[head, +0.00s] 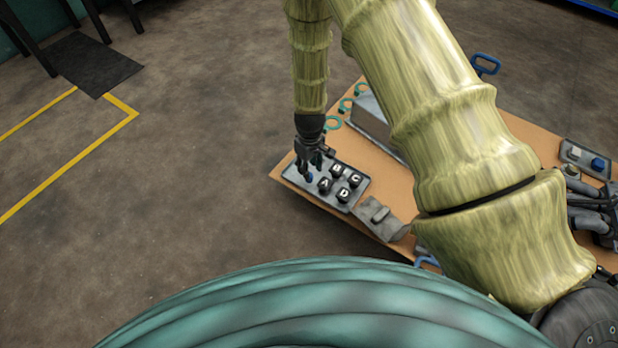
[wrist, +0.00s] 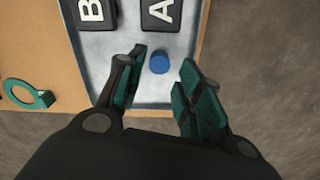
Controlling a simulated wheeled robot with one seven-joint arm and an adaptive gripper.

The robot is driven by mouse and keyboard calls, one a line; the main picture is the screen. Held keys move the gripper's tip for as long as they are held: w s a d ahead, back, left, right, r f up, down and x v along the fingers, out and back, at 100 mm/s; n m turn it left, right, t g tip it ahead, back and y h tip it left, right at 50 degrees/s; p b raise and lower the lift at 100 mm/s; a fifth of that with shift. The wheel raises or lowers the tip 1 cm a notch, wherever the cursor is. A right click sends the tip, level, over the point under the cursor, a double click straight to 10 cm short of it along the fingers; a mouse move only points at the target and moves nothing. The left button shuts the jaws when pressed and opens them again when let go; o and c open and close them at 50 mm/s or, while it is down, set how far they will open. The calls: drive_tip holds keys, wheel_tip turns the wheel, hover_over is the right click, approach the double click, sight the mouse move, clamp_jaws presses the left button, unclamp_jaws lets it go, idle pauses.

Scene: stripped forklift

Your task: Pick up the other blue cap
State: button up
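A small round blue cap (wrist: 159,63) stands on the grey tray (wrist: 120,45), near its edge, in the wrist view. It also shows in the head view (head: 309,177), close to black blocks lettered A, B, C and D. My gripper (wrist: 163,58) is open, with its teal-padded fingers on either side of the cap in the picture. I see no contact, and the height left between them is hard to judge. In the head view my gripper (head: 316,165) is over the tray's left end, partly hiding it. Another blue piece (head: 598,163) sits on a dark holder at the table's far right.
Black lettered blocks A (wrist: 161,12) and B (wrist: 92,14) stand on the tray just beyond my fingers. A teal ring (wrist: 28,96) lies left on the brown table (wrist: 35,55). A grey metal piece (head: 380,218) lies beside the tray. Open floor borders the table.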

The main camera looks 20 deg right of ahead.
wheel_tip(320, 180, down, 5)
drive_tip(key=b, duration=0.3)
drive_tip(key=shift+w, duration=0.1)
drive_tip(key=shift+r, duration=0.1)
drive_tip(key=c, duration=0.5)
